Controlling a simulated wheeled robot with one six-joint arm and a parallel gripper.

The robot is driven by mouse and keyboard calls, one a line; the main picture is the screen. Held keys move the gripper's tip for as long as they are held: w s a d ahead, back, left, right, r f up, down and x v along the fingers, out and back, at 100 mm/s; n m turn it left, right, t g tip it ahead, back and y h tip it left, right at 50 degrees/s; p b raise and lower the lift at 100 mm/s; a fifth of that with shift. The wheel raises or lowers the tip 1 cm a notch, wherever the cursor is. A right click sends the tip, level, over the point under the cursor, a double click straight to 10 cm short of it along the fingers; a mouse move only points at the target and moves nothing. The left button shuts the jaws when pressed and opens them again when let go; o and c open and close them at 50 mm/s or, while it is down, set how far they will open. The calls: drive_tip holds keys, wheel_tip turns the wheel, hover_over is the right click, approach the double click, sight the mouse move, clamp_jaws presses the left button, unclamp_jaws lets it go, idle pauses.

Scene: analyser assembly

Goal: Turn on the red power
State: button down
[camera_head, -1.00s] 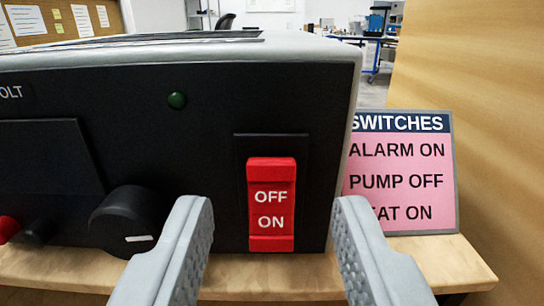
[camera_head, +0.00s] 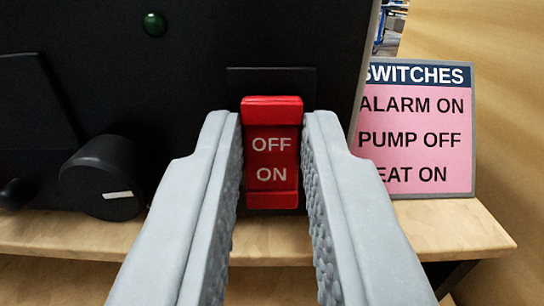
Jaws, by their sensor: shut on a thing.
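The red power switch (camera_head: 271,160) is a rocker on the black front panel of the analyser, with OFF printed above ON. I cannot tell for sure which half is pressed in. My gripper (camera_head: 271,125) reaches in from below, with one grey finger along each side of the switch. It is shut on the switch, and the fingers cover its side edges. The lettering stays visible between them.
A black knob (camera_head: 102,178) is on the panel to the left, and a dark green lamp (camera_head: 154,24) is above. A pink SWITCHES sign (camera_head: 424,130) stands close on the right. The wooden shelf (camera_head: 440,220) runs below, with a wooden wall at right.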

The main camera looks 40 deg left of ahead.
drive_tip(key=shift+f+t+y, duration=0.25)
drive_tip(key=shift+t+y, duration=0.45)
drive_tip(key=c, duration=1.3)
unclamp_jaws()
drive_tip(key=shift+s+d, duration=0.1)
drive_tip(key=shift+d, duration=0.05)
drive_tip(key=r+v, duration=0.1)
drive_tip(key=v, duration=0.7)
drive_tip(key=r+v, duration=0.1)
drive_tip(key=v, duration=0.3)
drive_tip(key=shift+s+d+r, duration=0.2)
drive_tip(key=shift+s+d, duration=0.2)
drive_tip(key=shift+s, duration=0.05)
